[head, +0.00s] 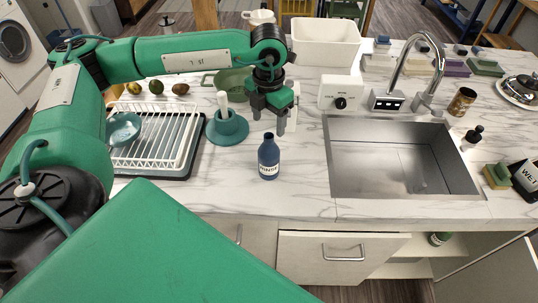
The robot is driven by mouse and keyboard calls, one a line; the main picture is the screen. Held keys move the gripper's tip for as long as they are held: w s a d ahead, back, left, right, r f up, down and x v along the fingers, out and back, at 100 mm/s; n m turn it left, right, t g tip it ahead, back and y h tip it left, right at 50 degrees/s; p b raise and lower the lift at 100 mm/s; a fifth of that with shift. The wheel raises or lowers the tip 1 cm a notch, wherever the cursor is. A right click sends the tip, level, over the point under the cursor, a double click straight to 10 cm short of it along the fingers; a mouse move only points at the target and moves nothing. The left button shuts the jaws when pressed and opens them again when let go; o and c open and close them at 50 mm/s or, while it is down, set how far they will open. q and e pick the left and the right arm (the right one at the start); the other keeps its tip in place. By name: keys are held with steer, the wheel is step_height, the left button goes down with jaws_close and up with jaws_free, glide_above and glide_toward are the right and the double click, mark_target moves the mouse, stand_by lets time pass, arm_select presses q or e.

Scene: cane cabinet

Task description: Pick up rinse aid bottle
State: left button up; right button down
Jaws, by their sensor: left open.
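The rinse aid bottle (268,158) is dark blue with a white label band. It stands upright on the marble counter in the head view, left of the sink and near the front edge. My left gripper (274,116) points down and is open, above and slightly behind the bottle. Nothing shows between its fingers, and it looks apart from the bottle. My right gripper does not show.
A steel sink (455,185) with a faucet (413,68) is right of the bottle. A white dish rack (150,150) and a teal holder (227,128) stand to the left. A white box with a knob (340,88) and a white bin (324,42) stand behind. Counter around the bottle is clear.

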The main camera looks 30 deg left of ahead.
mark_target(269, 135)
arm_select(q)
steer(key=shift+f, duration=0.9)
steer(key=shift+f+p, duration=0.35)
steer(key=shift+p, duration=0.25)
step_height(269, 135, down, 4)
steer(key=p, duration=0.2)
steer(key=shift+p, duration=0.3)
steer(key=shift+f, duration=0.4)
steer(key=shift+c, duration=0.4)
steer(key=c, duration=1.1)
jaws_close()
steer(key=shift+w, duration=0.1)
